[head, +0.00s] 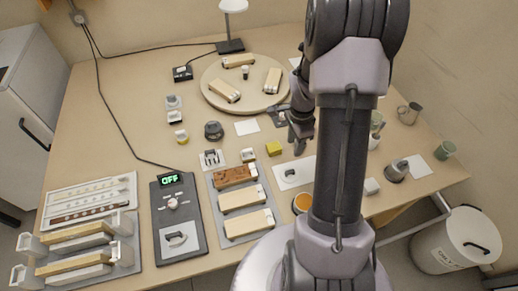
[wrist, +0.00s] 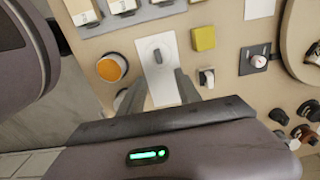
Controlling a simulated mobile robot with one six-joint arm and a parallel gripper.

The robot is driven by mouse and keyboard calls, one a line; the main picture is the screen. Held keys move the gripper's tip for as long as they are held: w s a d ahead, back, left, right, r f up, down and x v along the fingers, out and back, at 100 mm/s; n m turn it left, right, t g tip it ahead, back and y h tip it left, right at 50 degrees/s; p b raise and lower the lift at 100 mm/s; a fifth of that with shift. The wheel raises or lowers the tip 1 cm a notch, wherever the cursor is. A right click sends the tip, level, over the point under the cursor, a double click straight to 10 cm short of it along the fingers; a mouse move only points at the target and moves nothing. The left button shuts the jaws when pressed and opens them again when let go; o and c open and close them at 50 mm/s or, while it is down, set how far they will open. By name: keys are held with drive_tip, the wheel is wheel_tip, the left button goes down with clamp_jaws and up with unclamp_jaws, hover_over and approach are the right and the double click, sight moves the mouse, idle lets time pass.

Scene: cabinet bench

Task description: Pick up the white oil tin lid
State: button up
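A white lid with a dark grey raised handle (head: 290,173) lies on a white card (head: 302,164), right of the middle of the bench in the head view. In the wrist view the lid (wrist: 157,55) lies just beyond my fingertips, flat on the card (wrist: 148,38). An open round tin with orange contents (head: 301,203) stands nearby, partly hidden by my arm in the head view; it also shows in the wrist view (wrist: 112,68). My gripper (wrist: 161,83) is open and empty, its fingers apart above the card. In the head view it is partly hidden behind my arm.
A yellow block (head: 274,148) and a tray with cream and brown blocks (head: 217,208) are close to the lid. A round board (head: 213,70) with cream blocks is at the back. A control box (head: 184,213) stands left. A grey tin (head: 397,172) stands right.

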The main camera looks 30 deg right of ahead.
drive_tip(key=b, duration=0.4)
hover_over(290, 171)
wheel_tip(290, 171, down, 11)
drive_tip(key=shift+s, duration=0.15)
wheel_tip(290, 171, down, 6)
drive_tip(key=shift+r+b, duration=0.2)
drive_tip(key=shift+b, duration=0.85)
drive_tip(key=shift+r, duration=0.2)
drive_tip(key=shift+c, duration=0.4)
clamp_jaws()
